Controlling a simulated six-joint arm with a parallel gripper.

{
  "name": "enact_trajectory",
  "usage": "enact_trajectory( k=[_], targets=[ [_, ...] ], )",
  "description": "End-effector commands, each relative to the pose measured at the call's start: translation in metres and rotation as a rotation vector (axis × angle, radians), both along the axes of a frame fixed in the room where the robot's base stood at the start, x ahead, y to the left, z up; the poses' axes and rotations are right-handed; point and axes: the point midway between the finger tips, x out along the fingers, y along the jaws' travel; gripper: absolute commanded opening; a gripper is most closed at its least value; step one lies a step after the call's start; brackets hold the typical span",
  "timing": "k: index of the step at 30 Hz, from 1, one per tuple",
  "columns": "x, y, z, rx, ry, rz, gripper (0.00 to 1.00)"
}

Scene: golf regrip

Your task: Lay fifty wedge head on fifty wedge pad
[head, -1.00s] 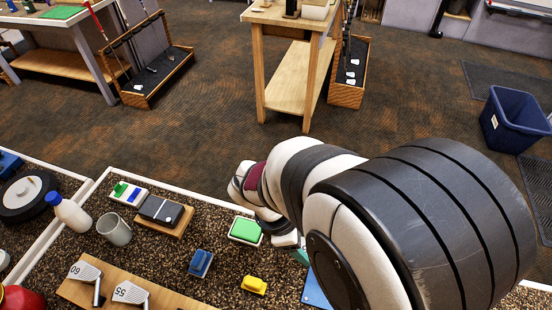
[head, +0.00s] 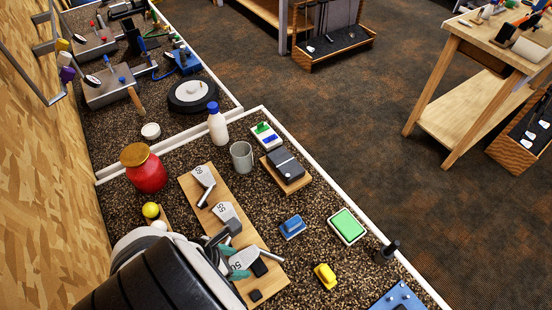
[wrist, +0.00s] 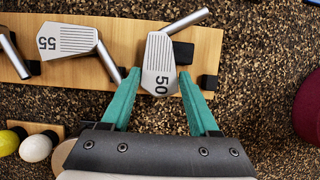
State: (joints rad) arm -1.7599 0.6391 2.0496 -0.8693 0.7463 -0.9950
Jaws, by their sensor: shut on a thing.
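The fifty wedge head (wrist: 158,58), grey and marked 50, is between the teal fingertips of my gripper (wrist: 158,80) in the wrist view. It is over the right part of the wooden board (wrist: 210,42). Its shaft stub points to the upper right. A black pad (wrist: 183,53) shows beside the head, partly covered by it; I cannot tell whether the head touches it. A smaller black block (wrist: 208,82) is to the right. In the head view, the fifty head (head: 243,258) is at the board's near end, with my gripper (head: 231,268) shut on it.
The 55 head (head: 226,212) and 60 head (head: 204,176) lie on the same board. A red jar (head: 143,168) and yellow ball (head: 151,210) stand to the left. A blue block (head: 292,227), yellow block (head: 325,276) and green pad (head: 347,225) lie to the right.

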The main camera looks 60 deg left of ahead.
Motion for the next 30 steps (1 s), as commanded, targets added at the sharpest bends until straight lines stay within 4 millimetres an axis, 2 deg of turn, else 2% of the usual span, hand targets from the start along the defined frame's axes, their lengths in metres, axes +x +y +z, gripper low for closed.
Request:
enact_trajectory(
  k=[8,9,11,19,23,26,30],
  targets=[
    [0.001,0.000,-0.002,-0.001,-0.001,-0.001,0.06],
    [0.001,0.000,-0.003,-0.001,-0.001,-0.001,0.65],
    [0.001,0.000,-0.002,-0.001,-0.001,-0.001,0.74],
    [0.001,0.000,-0.002,0.000,0.000,-0.002,0.74],
    [-0.003,0.000,0.009,0.002,-0.001,-0.002,0.74],
    [-0.021,0.000,0.012,-0.001,-0.001,0.002,0.74],
    [-0.061,0.000,0.011,0.000,-0.002,0.003,0.74]
  ],
)
